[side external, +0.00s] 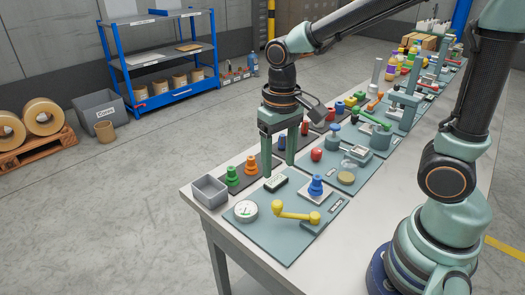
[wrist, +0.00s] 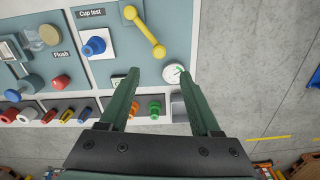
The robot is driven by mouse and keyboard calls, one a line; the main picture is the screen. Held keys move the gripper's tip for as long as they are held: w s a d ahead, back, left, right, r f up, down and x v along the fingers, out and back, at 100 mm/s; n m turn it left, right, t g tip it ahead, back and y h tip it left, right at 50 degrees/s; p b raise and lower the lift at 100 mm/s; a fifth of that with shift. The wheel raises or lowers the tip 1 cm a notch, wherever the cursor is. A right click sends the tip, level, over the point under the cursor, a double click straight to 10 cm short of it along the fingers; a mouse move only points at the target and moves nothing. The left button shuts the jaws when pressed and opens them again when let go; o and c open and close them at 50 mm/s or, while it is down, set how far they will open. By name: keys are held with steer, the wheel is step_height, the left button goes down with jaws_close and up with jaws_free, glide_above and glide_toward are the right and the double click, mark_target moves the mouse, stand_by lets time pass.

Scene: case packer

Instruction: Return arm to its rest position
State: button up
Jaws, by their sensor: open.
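My gripper (side external: 279,168) points downward over the near end of the bench, with its two green fingers apart. In the wrist view my gripper (wrist: 160,76) is open, with nothing held between the fingertips. A white round dial (side external: 246,210) and a yellow crank handle (side external: 296,214) are on the teal panel below; a blue knob (side external: 315,185) is beside the handle. The dial (wrist: 174,74) shows close to the right fingertip in the wrist view.
A grey open bin (side external: 209,191) stands at the bench's near left corner. More panels, with a red piece (side external: 316,154) and a tan disc (side external: 346,178), run along the bench. Bottles (side external: 391,68) stand farther back.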

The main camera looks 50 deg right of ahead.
steer(key=shift+r, duration=0.25)
steer(key=s+d+r+n+t, duration=0.1)
steer(key=s+d+r+t, duration=0.1)
steer(key=d+r+t, duration=0.3)
step_height(320, 180, up, 3)
steer(key=shift+s+d+f+n+t, duration=0.2)
steer(key=shift+s+n+t, duration=0.1)
steer(key=shift+s+n, duration=0.1)
